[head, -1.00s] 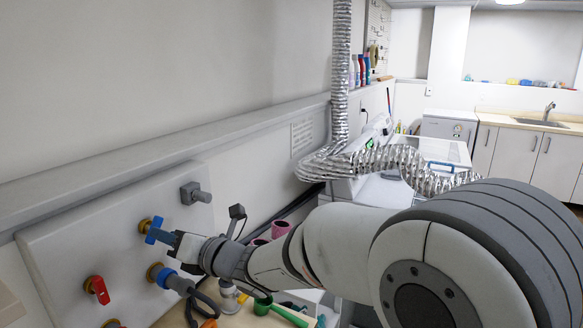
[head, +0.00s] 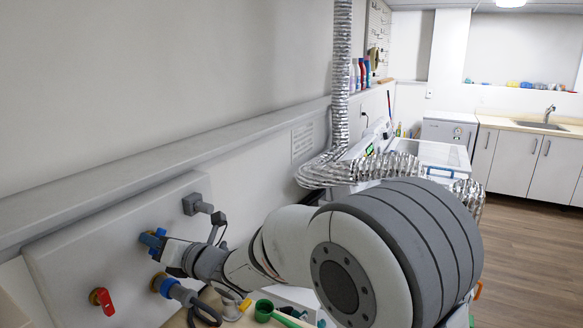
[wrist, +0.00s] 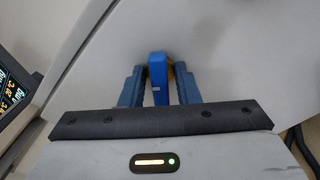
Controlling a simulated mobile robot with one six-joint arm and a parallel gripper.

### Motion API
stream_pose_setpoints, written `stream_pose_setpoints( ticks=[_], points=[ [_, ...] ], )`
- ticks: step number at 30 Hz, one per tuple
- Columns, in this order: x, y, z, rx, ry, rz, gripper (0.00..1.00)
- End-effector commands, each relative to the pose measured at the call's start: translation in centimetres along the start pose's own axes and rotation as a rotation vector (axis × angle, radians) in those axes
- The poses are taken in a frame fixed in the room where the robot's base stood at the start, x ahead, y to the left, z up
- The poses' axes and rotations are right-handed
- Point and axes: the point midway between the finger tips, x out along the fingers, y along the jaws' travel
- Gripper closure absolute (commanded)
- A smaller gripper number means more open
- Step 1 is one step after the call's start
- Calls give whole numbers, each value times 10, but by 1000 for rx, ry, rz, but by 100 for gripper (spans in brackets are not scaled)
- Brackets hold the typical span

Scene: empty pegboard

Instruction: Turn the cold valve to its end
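The cold valve with a blue handle (head: 152,240) sits on the pale wall panel at the left in the head view. My gripper (head: 163,248) is at this valve, its fingers partly hiding the handle. In the wrist view the blue handle (wrist: 160,82) lies between the two blue-grey fingers of my gripper (wrist: 160,75), one on each side. The fingers are very near the handle's sides; whether both press on it cannot be made out. The brass base behind the handle is mostly hidden.
A red-handled valve (head: 102,299) is lower left on the same panel. A blue-collared hose fitting (head: 166,286) is just below my gripper. A grey fitting (head: 196,205) sticks out above right. A silver duct (head: 341,90) hangs beyond my arm.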

Motion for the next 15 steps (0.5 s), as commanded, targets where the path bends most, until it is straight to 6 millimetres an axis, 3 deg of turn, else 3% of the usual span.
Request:
stream_pose_setpoints(
  ticks=[5, 15],
  points=[
    [0, 0, 0, 14, 0, -1, 86],
    [-1, -1, 0, 326, -1, -2, 86]
  ],
)
